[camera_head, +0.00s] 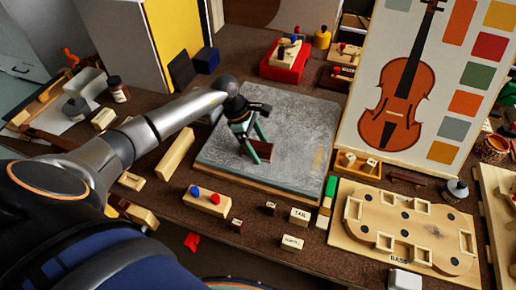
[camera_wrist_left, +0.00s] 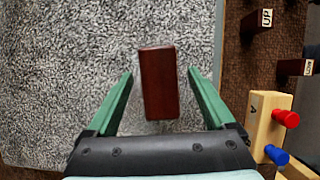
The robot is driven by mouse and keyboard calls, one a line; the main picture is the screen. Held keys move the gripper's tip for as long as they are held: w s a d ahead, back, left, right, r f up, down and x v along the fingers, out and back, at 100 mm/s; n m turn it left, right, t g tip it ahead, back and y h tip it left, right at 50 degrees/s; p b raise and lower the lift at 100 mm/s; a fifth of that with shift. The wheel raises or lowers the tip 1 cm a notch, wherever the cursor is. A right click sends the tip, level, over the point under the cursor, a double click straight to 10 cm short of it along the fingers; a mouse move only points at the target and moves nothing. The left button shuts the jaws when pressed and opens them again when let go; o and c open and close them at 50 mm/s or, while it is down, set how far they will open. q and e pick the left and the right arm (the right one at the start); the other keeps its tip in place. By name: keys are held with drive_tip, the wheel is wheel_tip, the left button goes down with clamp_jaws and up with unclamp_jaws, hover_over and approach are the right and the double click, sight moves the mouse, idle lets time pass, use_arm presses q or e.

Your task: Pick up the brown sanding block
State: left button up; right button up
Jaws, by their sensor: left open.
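The brown sanding block (camera_head: 260,150) is a small dark reddish-brown block on the grey mat (camera_head: 300,120) in the head view. In the left wrist view the block (camera_wrist_left: 159,83) lies lengthwise between the two green fingers. My left gripper (camera_head: 254,143) is over the block, its fingers apart on either side. In the left wrist view the left gripper (camera_wrist_left: 160,95) is open, with a gap between each finger and the block. Whether the block touches the mat beneath is hard to tell. My right gripper is not in view.
A wooden block with red and blue knobs (camera_head: 208,201) stands in front of the mat. A red tray (camera_head: 286,62) is behind it. A violin picture board (camera_head: 352,120) and a wooden form board (camera_head: 400,262) are at right. Much of the mat is bare.

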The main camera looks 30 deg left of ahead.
use_arm(q)
clamp_jaws()
idle(0.7)
